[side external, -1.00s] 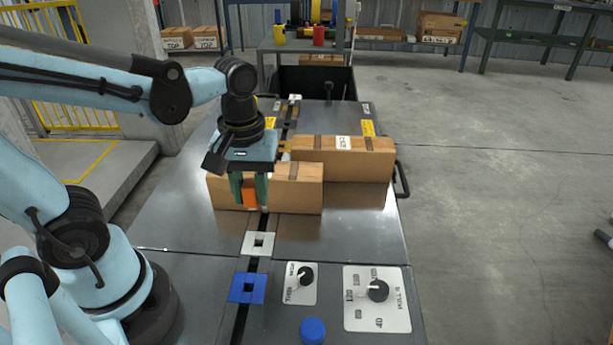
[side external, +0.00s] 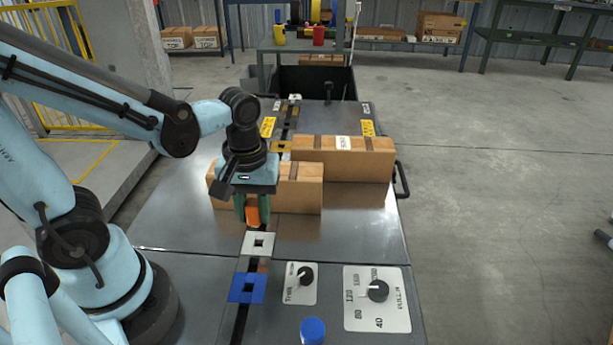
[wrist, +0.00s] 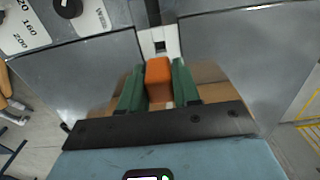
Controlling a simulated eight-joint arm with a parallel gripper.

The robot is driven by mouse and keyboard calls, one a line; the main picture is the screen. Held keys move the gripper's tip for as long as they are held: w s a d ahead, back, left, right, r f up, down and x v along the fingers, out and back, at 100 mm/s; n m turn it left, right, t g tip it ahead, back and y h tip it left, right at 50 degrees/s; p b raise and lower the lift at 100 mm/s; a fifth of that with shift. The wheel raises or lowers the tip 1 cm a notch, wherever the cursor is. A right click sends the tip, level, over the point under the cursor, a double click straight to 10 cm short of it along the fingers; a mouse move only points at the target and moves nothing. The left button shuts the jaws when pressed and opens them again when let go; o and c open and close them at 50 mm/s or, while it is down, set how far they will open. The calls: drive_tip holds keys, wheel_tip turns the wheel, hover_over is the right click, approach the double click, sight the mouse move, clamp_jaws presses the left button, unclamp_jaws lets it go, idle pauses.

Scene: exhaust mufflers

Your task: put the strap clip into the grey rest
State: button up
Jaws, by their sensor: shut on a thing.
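An orange block, which I take to be the strap clip (side external: 253,217), is held between the green fingers of my gripper (side external: 252,212). It also shows in the wrist view (wrist: 158,72), clasped between both fingers. The grey rest (side external: 247,243) is a light grey square plate with a dark square hole, on the dark slot of the metal table. The clip is just behind the grey rest in the side view, apparently above the table; the exact gap cannot be told. In the wrist view the grey rest (wrist: 172,38) lies just beyond the clip, with its hole uncovered.
A blue square plate (side external: 237,289) lies nearer along the slot, and a yellow one (side external: 276,146) farther back. Two cardboard boxes (side external: 300,190) (side external: 370,160) stand behind and right of my gripper. Knob panels (side external: 391,315) (side external: 292,292) and a blue button (side external: 312,329) are at the front.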

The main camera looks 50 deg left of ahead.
sight(253, 202)
drive_tip(key=shift+f, duration=2.4)
drive_tip(key=shift+f, duration=0.45)
drive_tip(key=o, duration=1)
drive_tip(key=shift+o, duration=0.2)
drive_tip(key=shift+r, duration=0.1)
drive_tip(key=shift+r, duration=5.95)
